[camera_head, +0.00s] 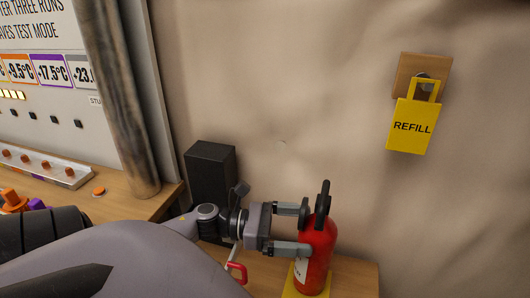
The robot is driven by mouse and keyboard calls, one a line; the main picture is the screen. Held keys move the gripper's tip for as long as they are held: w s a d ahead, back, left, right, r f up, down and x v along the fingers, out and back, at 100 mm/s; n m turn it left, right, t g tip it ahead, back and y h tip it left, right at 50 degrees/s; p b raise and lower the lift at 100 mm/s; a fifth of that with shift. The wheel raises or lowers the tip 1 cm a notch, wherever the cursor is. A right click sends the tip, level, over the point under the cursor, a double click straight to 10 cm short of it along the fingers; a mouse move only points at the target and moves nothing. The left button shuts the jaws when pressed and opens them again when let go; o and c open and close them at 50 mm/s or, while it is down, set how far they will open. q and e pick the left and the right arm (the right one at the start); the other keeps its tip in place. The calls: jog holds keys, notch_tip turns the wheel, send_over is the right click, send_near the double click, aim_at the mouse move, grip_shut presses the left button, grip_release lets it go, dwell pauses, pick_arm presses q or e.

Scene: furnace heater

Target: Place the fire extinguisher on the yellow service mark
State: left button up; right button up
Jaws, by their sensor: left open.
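The red fire extinguisher (316,258) with a black handle stands upright at the lower middle right. Its base is at the yellow service mark (291,284), whose edges show beside and below it; how well it is centred cannot be told. My left gripper (304,230) reaches in from the left. Its two fingers are apart, one at the extinguisher's neck and handle, the other at its upper body. Whether the fingers touch it is unclear. My right gripper is out of view.
The extinguisher's wooden surface (352,277) has bare room to its right. A black box (211,172) stands behind my gripper. A yellow REFILL tag (413,127) hangs on the wall. A thick pipe (119,95) and a panel are at left. A red loop (238,270) shows below my wrist.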

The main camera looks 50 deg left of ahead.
pick_arm(q)
jog(key=b+v, duration=0.1)
jog(key=v, duration=0.7)
dwell(0.5)
